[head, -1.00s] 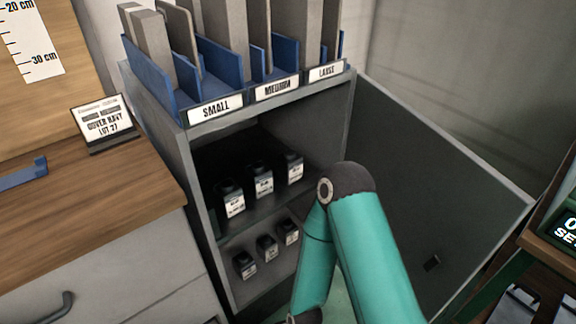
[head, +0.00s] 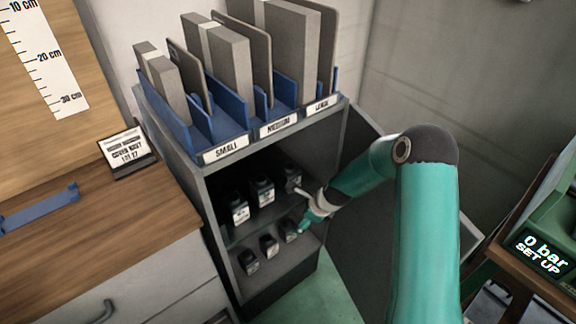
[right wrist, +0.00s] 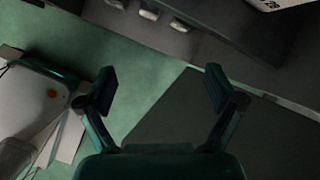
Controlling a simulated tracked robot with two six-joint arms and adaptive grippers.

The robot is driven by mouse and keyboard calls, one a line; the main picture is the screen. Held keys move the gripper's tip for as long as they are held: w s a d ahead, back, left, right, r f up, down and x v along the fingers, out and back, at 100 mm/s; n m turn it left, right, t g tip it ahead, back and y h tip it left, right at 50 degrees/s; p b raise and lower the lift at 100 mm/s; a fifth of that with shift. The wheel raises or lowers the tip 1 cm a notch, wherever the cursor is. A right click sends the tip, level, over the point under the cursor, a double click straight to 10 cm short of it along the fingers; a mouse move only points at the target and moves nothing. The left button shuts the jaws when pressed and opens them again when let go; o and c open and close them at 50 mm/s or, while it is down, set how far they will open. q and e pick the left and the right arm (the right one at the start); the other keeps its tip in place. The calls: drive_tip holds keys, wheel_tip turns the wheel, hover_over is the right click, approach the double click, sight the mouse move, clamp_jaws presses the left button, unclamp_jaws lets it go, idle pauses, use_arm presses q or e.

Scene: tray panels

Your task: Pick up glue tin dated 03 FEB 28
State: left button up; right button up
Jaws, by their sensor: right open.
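Black glue tins with white labels stand on two shelves of the open grey cabinet. On the upper shelf are a left tin (head: 240,211), a middle tin (head: 264,191) and a right tin (head: 291,174). The lower shelf holds a left tin (head: 249,262), a middle tin (head: 269,247) and a right tin (head: 288,231). Their dates are too small to read. My right gripper (head: 304,208) is open and empty at the cabinet's opening, by the right-hand tins. In the right wrist view its fingers (right wrist: 160,88) are spread with nothing between. My left gripper is out of view.
The cabinet door (head: 352,230) stands open on the right. A blue rack (head: 236,112) of panels sits on top. A wooden bench (head: 90,240) with a sign (head: 126,152) is at left, a green machine with a display (head: 545,252) at right.

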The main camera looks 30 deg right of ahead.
sight(291, 168)
drive_tip(key=w+d+r+m+t+p, duration=0.1)
drive_tip(key=w+d+r+m+p, duration=0.1)
drive_tip(key=d+r+m, duration=0.35)
drive_tip(key=shift+h, duration=0.3)
drive_tip(key=w+p, duration=0.1)
drive_tip(key=w, duration=0.2)
drive_tip(key=w+p, duration=0.1)
drive_tip(key=w, duration=0.3)
drive_tip(key=w+p, duration=0.1)
drive_tip(key=w, duration=0.2)
drive_tip(key=shift+w+a+r+p, duration=0.25)
drive_tip(key=shift+w+r+p, duration=0.05)
drive_tip(key=shift+r, duration=0.05)
drive_tip(key=shift+w+a, duration=0.1)
drive_tip(key=shift+w, duration=0.7)
drive_tip(key=x, duration=0.5)
drive_tip(key=shift+s, duration=0.1)
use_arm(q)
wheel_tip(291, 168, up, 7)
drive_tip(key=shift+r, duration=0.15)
use_arm(e)
drive_tip(key=c, duration=1.5)
